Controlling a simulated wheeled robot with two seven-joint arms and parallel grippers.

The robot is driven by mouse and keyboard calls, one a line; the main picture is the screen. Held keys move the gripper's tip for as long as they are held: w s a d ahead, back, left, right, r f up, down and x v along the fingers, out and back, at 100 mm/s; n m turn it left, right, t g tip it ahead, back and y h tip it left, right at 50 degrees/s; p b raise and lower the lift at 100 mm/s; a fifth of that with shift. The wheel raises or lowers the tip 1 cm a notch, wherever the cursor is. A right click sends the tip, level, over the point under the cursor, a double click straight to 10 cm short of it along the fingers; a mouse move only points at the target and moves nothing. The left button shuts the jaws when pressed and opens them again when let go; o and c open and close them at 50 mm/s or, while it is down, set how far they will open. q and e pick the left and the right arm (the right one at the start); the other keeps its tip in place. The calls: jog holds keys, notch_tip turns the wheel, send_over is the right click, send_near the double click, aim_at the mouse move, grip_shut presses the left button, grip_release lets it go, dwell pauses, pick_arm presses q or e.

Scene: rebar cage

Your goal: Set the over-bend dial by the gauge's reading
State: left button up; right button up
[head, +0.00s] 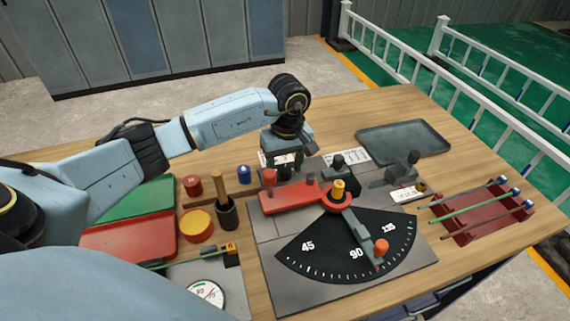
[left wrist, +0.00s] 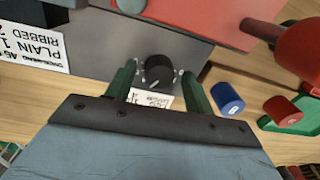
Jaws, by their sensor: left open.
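The over-bend dial is a black knob (left wrist: 160,72) on the grey side face of the bender block, in the left wrist view. My left gripper (left wrist: 155,85) is open, with its green fingers on either side of the knob; I cannot tell whether they touch it. In the head view my left gripper (head: 284,160) points down behind the red bender arm (head: 290,197) and hides the knob. The round white gauge (head: 205,293) lies at the lower left, partly cut off by my own body; its reading is too small to tell. My right gripper is not in view.
A printed label (left wrist: 30,42) reads partly "PLAIN 1", "RIBBED 2". Near the dial are a blue cylinder (head: 244,174), a red cylinder (head: 192,185) and a dark cup (head: 227,214). The angle plate (head: 325,245) is in front; a rod rack (head: 480,220) and grey tray (head: 403,140) are right.

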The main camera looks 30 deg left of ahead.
pick_arm(q)
jog(key=c, duration=1)
jog(key=shift+o, duration=0.2)
